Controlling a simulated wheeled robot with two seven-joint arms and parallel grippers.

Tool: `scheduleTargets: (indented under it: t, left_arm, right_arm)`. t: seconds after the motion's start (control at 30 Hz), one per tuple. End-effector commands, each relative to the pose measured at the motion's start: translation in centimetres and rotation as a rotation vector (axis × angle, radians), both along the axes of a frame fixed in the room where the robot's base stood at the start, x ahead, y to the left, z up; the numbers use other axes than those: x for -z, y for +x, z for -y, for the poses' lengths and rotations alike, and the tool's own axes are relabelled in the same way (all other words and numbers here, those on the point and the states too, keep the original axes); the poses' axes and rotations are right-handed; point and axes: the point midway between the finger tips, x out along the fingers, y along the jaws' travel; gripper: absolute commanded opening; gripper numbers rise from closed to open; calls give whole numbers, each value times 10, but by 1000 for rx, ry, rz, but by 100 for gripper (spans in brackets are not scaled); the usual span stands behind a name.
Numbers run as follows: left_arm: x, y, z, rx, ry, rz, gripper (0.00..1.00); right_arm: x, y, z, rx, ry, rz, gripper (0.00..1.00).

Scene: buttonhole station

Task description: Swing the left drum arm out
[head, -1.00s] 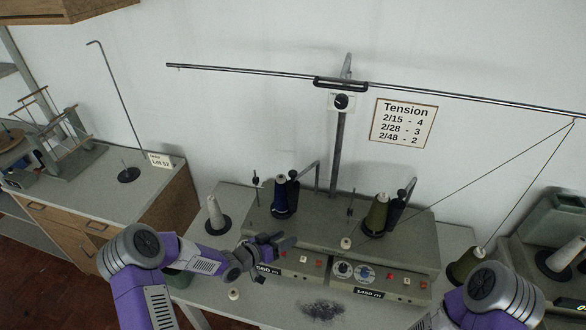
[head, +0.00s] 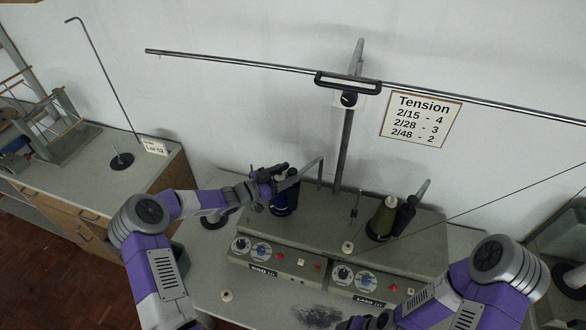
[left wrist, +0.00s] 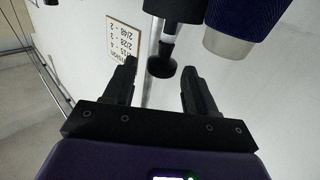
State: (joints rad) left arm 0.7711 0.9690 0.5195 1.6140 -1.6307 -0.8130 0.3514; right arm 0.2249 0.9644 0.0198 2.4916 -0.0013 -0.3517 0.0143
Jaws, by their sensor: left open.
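The left drum arm (head: 308,170) is a grey bent bar rising behind the blue cone (head: 283,203) on the winder's left side. My left gripper (head: 276,180) is at the upper part of that cone and partly hides the arm and the dark drum there. In the left wrist view its jaws (left wrist: 160,68) are open. A black knob (left wrist: 162,71) on a pale neck below a black cylinder (left wrist: 177,10) shows between the fingertips, with no clear contact. The blue cone (left wrist: 243,25) is beside it at upper right. My right gripper is mostly cut off at the bottom edge.
The right side holds an olive cone (head: 382,218) and a dark drum (head: 405,213). A post (head: 345,155) and long rail (head: 230,63) stand behind. The tension sign (head: 420,118) is on the wall.

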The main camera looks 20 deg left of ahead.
Motion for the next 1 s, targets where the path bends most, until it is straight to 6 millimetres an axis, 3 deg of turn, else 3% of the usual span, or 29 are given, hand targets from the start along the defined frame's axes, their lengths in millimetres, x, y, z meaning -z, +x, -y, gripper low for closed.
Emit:
scheduleTargets:
  t: [0.2,0.5,0.87,1.0]
  left_arm:
    - [0,16,16,0,-1,-1,56]
    - [0,18,17,-1,1,-1,56]
    - [-1,18,17,-1,-1,1,3]
    - [-1,18,17,-1,-1,1,0]
  right_arm:
    - [-4,1,0,0,0,1,65]
    - [-4,1,0,0,0,1,65]
    - [-4,1,0,0,0,1,65]
    - [-4,0,0,0,0,1,65]
